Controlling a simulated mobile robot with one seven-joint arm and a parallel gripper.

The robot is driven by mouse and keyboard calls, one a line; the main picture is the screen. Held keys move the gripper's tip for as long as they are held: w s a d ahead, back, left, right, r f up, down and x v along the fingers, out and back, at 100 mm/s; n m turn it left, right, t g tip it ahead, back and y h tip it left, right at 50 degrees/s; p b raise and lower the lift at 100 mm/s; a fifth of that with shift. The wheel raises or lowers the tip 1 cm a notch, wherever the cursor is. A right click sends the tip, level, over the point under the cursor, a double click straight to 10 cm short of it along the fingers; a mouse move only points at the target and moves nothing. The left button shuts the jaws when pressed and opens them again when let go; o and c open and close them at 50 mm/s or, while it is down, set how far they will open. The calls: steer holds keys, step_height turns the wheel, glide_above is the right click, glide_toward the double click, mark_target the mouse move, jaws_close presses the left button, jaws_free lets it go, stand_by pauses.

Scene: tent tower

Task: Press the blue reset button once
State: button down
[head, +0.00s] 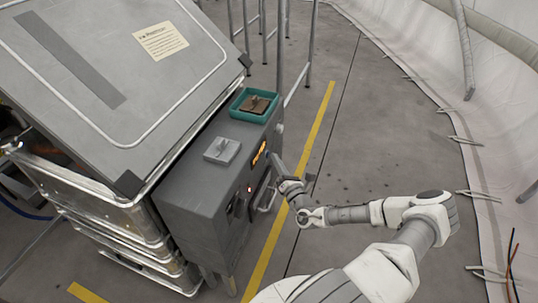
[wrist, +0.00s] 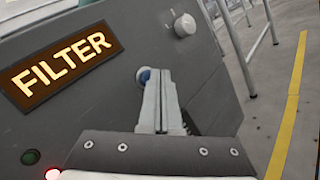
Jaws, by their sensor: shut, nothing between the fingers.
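The blue reset button (wrist: 142,77) is on the grey front panel of a machine, to the right of the lit FILTER sign. Only its left edge shows in the wrist view; my fingers hide the rest. My gripper (wrist: 157,73) is shut and empty, with its fingertips over the button. I cannot tell whether they touch it or whether it is pushed in. In the head view, my gripper (head: 274,160) is at the front of the grey machine (head: 178,188), and the button is not visible there.
The lit FILTER sign (wrist: 62,66) is left of my fingers, with a green light (wrist: 31,157) and a red light (wrist: 53,174) below. A pale knob (wrist: 185,24) is upper right. A teal tray (head: 237,112) sits on the machine. Clear floor lies right.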

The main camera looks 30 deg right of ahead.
steer(key=shift+w+a, duration=0.25)
stand_by(0.3)
stand_by(0.4)
steer(key=shift+s+d+p, duration=0.55)
steer(key=shift+s, duration=0.1)
steer(key=shift+s+d+p, duration=0.4)
steer(key=shift+s+d, duration=1.3)
steer(key=shift+s, duration=0.15)
